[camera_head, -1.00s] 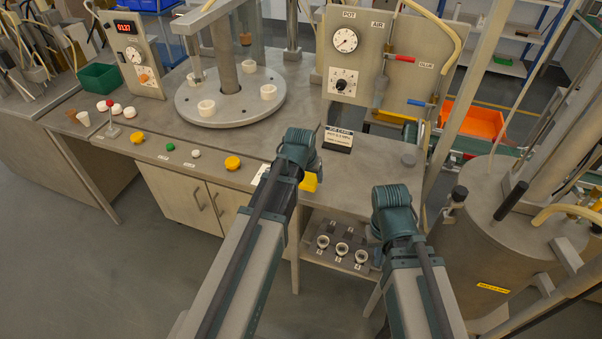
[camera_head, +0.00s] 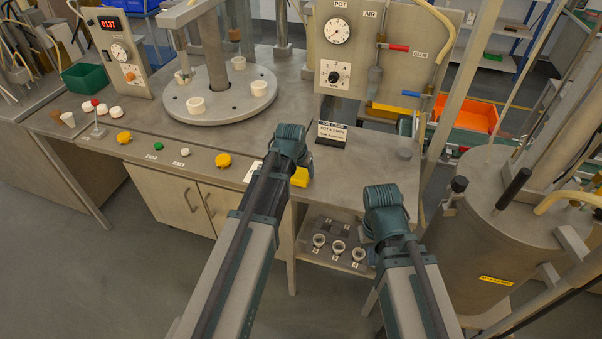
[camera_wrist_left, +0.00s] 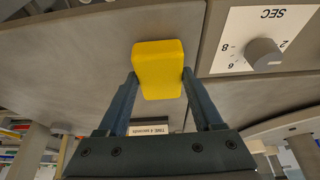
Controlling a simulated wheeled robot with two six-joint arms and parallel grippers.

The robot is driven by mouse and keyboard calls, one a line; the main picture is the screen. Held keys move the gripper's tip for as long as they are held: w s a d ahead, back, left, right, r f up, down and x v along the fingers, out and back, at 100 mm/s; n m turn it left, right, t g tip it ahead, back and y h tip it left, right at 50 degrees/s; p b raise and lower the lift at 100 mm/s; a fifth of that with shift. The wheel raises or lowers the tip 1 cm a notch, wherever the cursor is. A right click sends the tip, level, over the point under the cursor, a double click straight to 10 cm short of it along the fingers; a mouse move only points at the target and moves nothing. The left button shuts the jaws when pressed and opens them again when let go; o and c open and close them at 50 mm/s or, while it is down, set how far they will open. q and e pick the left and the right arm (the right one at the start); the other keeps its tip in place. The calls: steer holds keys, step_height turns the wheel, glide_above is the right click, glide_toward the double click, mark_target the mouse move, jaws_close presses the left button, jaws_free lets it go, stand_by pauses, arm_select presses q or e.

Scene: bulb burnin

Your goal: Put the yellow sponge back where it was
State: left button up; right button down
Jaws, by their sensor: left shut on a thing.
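The yellow sponge (camera_wrist_left: 158,68) is a small block between the two fingers of my left gripper (camera_wrist_left: 160,74) in the left wrist view, which are closed against its sides. In the head view the sponge (camera_head: 300,178) shows partly, below the wrist of my left gripper (camera_head: 292,160), by the front edge of the bench (camera_head: 360,180). The left fingertips are hidden there. I cannot tell whether the sponge touches the bench. My right gripper (camera_head: 384,208) is over the bench's front edge, right of the left one; its fingers are hidden.
A sign card (camera_head: 331,134) stands behind the left gripper. A round plate with white cups (camera_head: 218,108) is at the back left. Yellow (camera_head: 223,160), green and white buttons line the front edge. A low shelf (camera_head: 330,262) holds several small cups. A metal tank (camera_head: 490,230) stands at right.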

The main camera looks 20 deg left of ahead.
arm_select(q)
steer(key=shift+f, duration=0.1)
steer(key=shift+f, duration=0.15)
steer(key=o, duration=1.2)
steer(key=p+v, duration=1.1)
steer(key=v, duration=0.2)
steer(key=s+d+f+m+g, duration=0.1)
steer(key=s+d+g, duration=0.1)
steer(key=s+d, duration=0.4)
steer(key=s+d+f+m+g+y, duration=0.1)
steer(key=s+d+m+g, duration=0.1)
steer(key=s+d, duration=0.5)
steer(key=s, duration=0.5)
steer(key=shift+d+g, duration=0.3)
steer(key=shift+g, duration=0.1)
